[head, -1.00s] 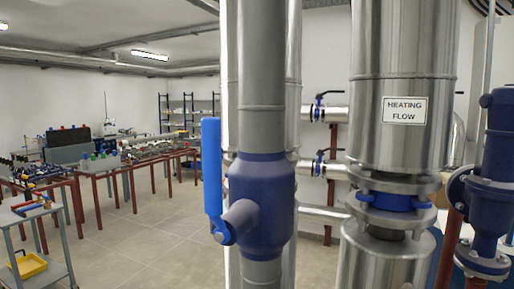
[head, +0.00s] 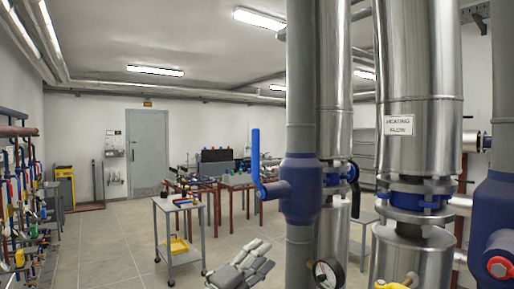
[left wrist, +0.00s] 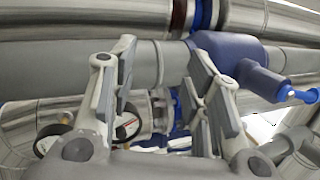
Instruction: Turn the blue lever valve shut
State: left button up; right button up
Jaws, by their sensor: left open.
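The blue lever (head: 256,163) stands upright, parallel to the grey vertical pipe, left of its dark blue valve body (head: 301,189). A short stem joins it to the body. My left gripper (head: 245,265) is open and empty, below and left of the valve, apart from the lever. In the left wrist view, my open fingers (left wrist: 160,58) face the grey pipe (left wrist: 75,72), which runs sideways there. The valve body (left wrist: 226,52) shows past the right finger, with the bright blue lever end (left wrist: 300,95) at the right edge. My right gripper is not in view.
A pressure gauge (head: 326,273) and steel pipe labelled HEATING FLOW (head: 416,60) stand right of the valve. Another blue fitting (head: 492,220) is at the right edge. A grey trolley (head: 176,203) stands behind, left. Floor between is clear.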

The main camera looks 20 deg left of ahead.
aim_at(252, 141)
pick_arm(q)
jog(key=s+d+r+m+g+h, duration=0.3)
jog(key=s+r+m+h, duration=0.15)
jog(key=r+m, duration=0.4)
jog(key=s+d+r+m+g+h, duration=0.25)
jog(key=s+r+m, duration=0.3)
jog(key=r, duration=0.65)
jog(key=s+a+r+m+y, duration=0.2)
jog(key=a+r+m+y, duration=0.35)
jog(key=a+r, duration=0.55)
jog(key=shift+t+y, duration=0.25)
jog(key=shift+y, duration=0.1)
jog(key=p+x, duration=0.1)
jog(key=x, duration=0.1)
jog(key=f+p+x, duration=0.1)
jog(key=x, duration=0.2)
jog(key=p+x, duration=0.1)
jog(key=x, duration=0.2)
jog(key=shift+w+f, duration=0.2)
jog(key=shift+w, duration=0.15)
jog(key=shift+w+d+f+p, duration=0.1)
jog(key=shift+w+d+p, duration=0.25)
jog(key=shift+w, duration=0.25)
pick_arm(e)
jog(key=r, duration=0.2)
jog(key=a+r, duration=0.1)
jog(key=shift+w+r, duration=0.1)
jog(key=shift+w, duration=0.25)
pick_arm(q)
jog(key=shift+c, duration=0.3)
